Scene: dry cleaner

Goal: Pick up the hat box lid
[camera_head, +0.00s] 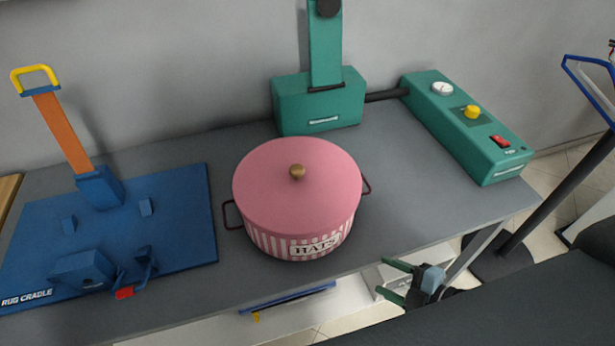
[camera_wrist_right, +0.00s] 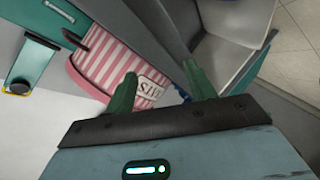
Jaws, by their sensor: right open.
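The hat box lid (camera_head: 300,190) is a round pink lid with a brass knob (camera_head: 297,171) on top. It sits on the pink-and-white striped hat box (camera_head: 275,243), which stands on the grey table and bears a "HATS" label. My right gripper (camera_head: 388,280) is open and empty, low at the table's front edge, to the right of the box and apart from it. In the right wrist view, the striped box (camera_wrist_right: 122,62) shows beyond the two spread green fingers (camera_wrist_right: 160,86). My left gripper is not in view.
A blue rug cradle board (camera_head: 185,235) with an orange upright lies to the left. A green press (camera_head: 300,108) stands behind the box, joined to a green control unit (camera_head: 470,140) at the right. The grey tabletop (camera_head: 410,205) is clear right of the box.

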